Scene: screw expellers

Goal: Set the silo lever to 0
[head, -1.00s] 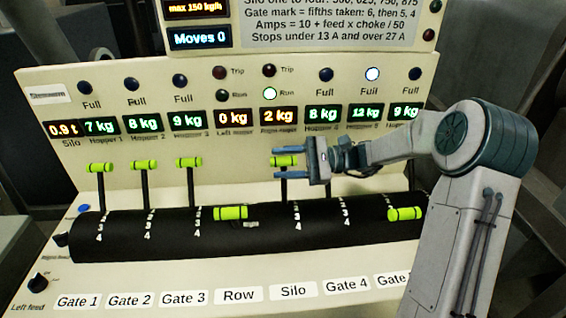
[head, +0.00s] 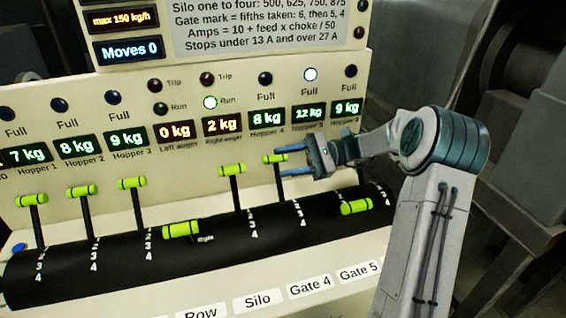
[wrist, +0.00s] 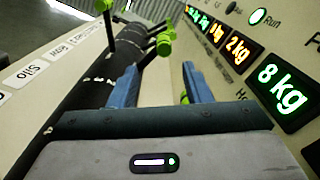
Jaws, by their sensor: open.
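The silo lever (head: 232,169) has a green handle on a black stem. It stands raised, with the lower scale numbers showing on the black drum below it. The Silo label (head: 258,302) is on the front ledge; it also shows in the wrist view (wrist: 35,71). My gripper (head: 282,161) is open, its blue fingers pointing left, to the right of the silo lever. In the head view it overlaps the edge of the raised Gate 4 lever (head: 272,158).
Gate 1 to 3 levers (head: 133,182) stand raised at left. The Row lever (head: 182,230) and Gate 5 lever (head: 356,206) are lowered. The display reads Moves 0 (head: 127,48). The right Run lamp (head: 210,103) and a Full lamp (head: 311,75) are lit.

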